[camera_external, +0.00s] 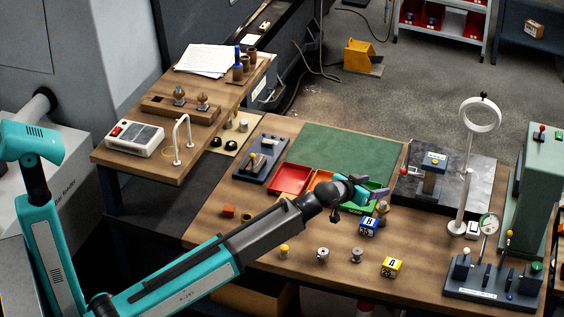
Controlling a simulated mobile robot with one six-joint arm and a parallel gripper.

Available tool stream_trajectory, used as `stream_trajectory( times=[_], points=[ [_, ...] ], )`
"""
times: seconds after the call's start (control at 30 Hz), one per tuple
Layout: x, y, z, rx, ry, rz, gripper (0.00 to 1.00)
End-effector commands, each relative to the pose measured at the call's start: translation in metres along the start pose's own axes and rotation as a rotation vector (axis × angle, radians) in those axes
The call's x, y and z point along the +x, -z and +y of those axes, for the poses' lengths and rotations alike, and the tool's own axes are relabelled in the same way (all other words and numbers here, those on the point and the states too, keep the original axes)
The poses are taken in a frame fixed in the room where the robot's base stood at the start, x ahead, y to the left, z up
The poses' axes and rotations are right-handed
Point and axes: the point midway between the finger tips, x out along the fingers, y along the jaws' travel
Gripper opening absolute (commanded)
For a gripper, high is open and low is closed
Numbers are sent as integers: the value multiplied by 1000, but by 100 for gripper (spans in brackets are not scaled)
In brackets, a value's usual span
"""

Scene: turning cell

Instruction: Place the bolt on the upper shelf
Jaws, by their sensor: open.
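My gripper (372,193) is in the middle right of the workbench, above or beside the green tray (369,209); its jaws are open and partly hidden by the wrist. A small brownish piece (382,207) shows just beside the jaws; I cannot tell whether it is the bolt. No other piece is clearly a bolt at this size. Two small metal spool-like pieces, one on the left (323,256) and one on the right (357,255), stand on the bench front. I cannot tell for sure which surface is the upper shelf; a raised wooden top (187,158) stands at the left.
A red tray (289,180) and an orange tray sit left of the gripper, partly behind my arm. Blocks B (368,227) and A (391,267) stand in front. A ring stand (465,165) and dial gauge fixture (490,285) are right. The green mat (345,147) is clear.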

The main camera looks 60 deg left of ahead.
Motion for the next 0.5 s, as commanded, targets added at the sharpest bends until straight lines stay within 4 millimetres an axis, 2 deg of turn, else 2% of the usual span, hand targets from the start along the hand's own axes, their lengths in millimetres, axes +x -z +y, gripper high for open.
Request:
stream_trajectory(
  times=[0.5],
  points=[
    [41,-25,-14,124,-234,-196,59]
  ],
)
